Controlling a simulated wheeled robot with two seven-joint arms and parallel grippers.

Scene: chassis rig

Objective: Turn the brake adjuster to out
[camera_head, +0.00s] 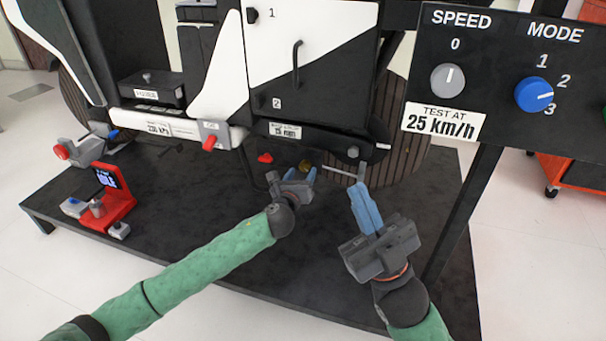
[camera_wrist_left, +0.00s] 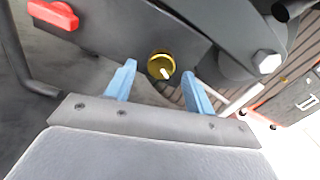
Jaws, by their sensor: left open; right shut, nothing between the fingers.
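A round gold knob (camera_head: 305,163), probably the brake adjuster, sits on the dark panel low on the rig. In the left wrist view the knob (camera_wrist_left: 158,62) shows a white mark that slants toward the lower right. My left gripper (camera_head: 302,174) is open just in front of it. In the left wrist view its blue fingertips (camera_wrist_left: 160,76) stand on either side of the knob in the picture, and I cannot tell whether they touch it. No "out" label is readable. My right gripper (camera_head: 361,190) is shut and empty, to the right of the knob.
A red lever (camera_head: 265,157) is left of the knob. A bolt head (camera_head: 353,152) and a thin light rod (camera_head: 340,172) are to its right. A control board (camera_head: 500,75) with SPEED and MODE dials stands at the right. A red device (camera_head: 108,200) stands on the dark platform (camera_head: 185,215).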

